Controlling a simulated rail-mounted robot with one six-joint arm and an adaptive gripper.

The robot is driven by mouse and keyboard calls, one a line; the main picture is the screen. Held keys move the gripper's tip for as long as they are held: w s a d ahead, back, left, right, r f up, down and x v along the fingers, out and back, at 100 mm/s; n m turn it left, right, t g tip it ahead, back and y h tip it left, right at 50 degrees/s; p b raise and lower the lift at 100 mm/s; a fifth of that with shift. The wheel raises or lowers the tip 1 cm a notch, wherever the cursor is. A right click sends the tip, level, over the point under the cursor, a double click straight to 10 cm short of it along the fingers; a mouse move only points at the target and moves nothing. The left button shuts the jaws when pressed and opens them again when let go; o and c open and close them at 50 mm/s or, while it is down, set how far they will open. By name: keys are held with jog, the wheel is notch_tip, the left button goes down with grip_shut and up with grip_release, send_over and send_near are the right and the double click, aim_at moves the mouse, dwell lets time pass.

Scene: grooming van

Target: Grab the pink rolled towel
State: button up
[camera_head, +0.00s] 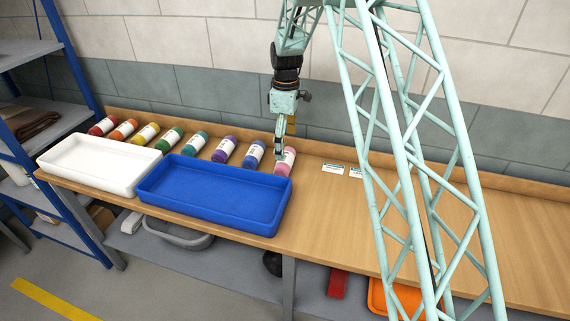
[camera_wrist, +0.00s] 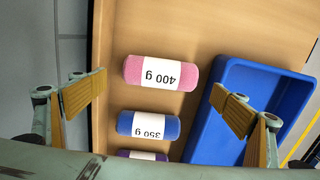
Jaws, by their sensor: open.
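The pink rolled towel (camera_head: 287,159) lies at the right end of a row of rolled towels on the wooden bench, behind the blue tray. It has a white band, which reads 400 g in the wrist view, where the pink towel (camera_wrist: 133,68) lies upper centre. My gripper (camera_head: 281,150) is just above and beside the pink towel in the head view. In the wrist view my gripper (camera_wrist: 160,100) is open, its two tan fingers spread wide to either side of the towel row. Nothing is between the fingertips that I can see held.
A blue towel marked 350 g (camera_wrist: 130,125) lies close beside the pink one. The blue tray (camera_head: 150,192) and white tray (camera_head: 60,163) stand in front of the row. Two small labels (camera_head: 333,168) lie to the right, where the bench (camera_head: 330,215) is mostly clear.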

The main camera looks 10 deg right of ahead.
aim_at(286, 156)
jog(key=shift+f, duration=1.7)
jog(key=shift+f, duration=0.15)
jog(key=shift+a+f, duration=0.15)
jog(key=shift+f, duration=2.3)
jog(key=c, duration=0.7)
